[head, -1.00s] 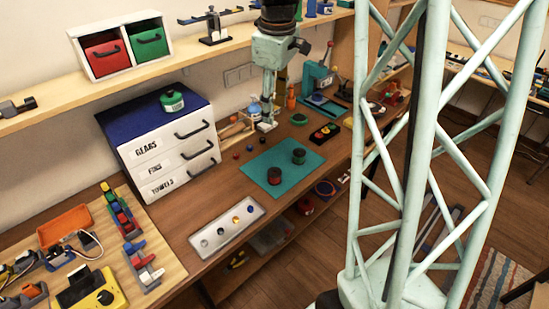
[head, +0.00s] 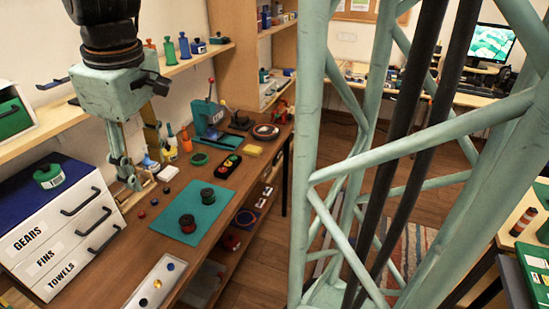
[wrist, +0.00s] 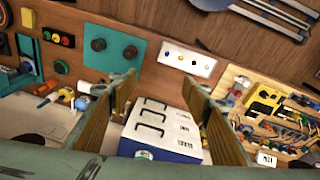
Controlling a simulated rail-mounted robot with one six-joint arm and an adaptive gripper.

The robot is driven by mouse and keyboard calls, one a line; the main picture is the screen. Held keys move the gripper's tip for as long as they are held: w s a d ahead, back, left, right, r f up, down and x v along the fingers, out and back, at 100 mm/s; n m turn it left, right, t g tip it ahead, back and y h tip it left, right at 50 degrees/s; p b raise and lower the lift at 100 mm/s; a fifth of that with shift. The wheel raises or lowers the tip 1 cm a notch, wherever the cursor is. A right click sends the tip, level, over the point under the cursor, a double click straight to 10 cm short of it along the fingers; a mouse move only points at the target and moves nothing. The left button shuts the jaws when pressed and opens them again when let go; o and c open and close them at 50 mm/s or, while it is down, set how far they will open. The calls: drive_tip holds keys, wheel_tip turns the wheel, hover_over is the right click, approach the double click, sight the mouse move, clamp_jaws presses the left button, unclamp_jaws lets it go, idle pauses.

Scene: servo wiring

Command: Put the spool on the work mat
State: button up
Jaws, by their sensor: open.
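The teal work mat (head: 213,194) lies on the wooden bench, and it also shows in the wrist view (wrist: 112,37). Two dark round spools stand on it, a reddish one (head: 187,223) and a greenish one (head: 208,196). A green spool with a white label (head: 49,177) stands on the blue top of the drawer cabinet; its edge shows low in the wrist view (wrist: 143,155). My gripper (head: 131,181) is open and empty, above the bench beside the cabinet, between that spool and the mat. Both fingers frame the cabinet in the wrist view (wrist: 158,80).
The white drawer cabinet (head: 55,248) stands left of the mat. A white tray (head: 157,284) with small balls lies in front of it. A button box (head: 229,167) and a teal press (head: 211,117) stand behind the mat. A shelf (head: 60,118) runs above the bench.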

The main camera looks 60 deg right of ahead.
drive_tip(key=s+a+r+m, duration=0.1)
drive_tip(key=s+a, duration=0.2)
drive_tip(key=s, duration=0.4)
drive_tip(key=s+a+r+m+t, duration=0.1)
drive_tip(key=s+a+r, duration=0.1)
drive_tip(key=s, duration=0.4)
drive_tip(key=s+a+r+m+t, duration=0.1)
drive_tip(key=s+a+r, duration=0.1)
drive_tip(key=s+a, duration=0.2)
drive_tip(key=s, duration=0.3)
drive_tip(key=shift+s+a+r+m, duration=0.15)
drive_tip(key=shift+s+a+m, duration=0.15)
drive_tip(key=shift+d, duration=0.1)
